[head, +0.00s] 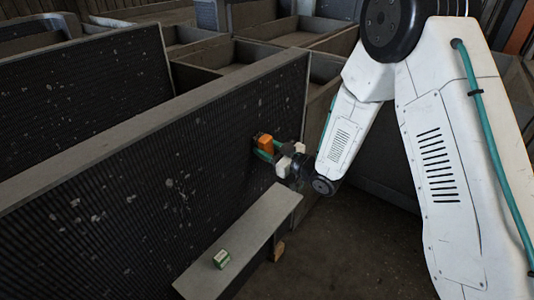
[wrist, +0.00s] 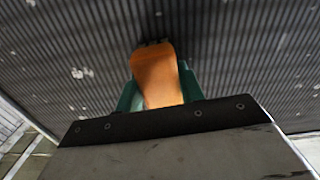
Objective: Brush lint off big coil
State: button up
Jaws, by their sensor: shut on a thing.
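The big coil (head: 130,190) is a large dark finned panel with pale lint specks scattered over its face. Lint is thickest around its middle and lower part in the head view. The coil's fins (wrist: 240,60) fill the wrist view, with several white lint tufts (wrist: 80,72) at left. My gripper (head: 276,152) is shut on an orange-handled brush (head: 264,142) near the coil's right end. In the wrist view the brush (wrist: 156,75) sits between green fingers, its dark bristles at the fins. Whether the bristles touch the coil I cannot tell.
Another finned panel (head: 85,100) stands behind at left. Open metal compartments (head: 265,55) lie behind the coil. Floor shows at lower right.

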jog(key=shift+v, duration=3.05)
jog(key=shift+v, duration=1.45)
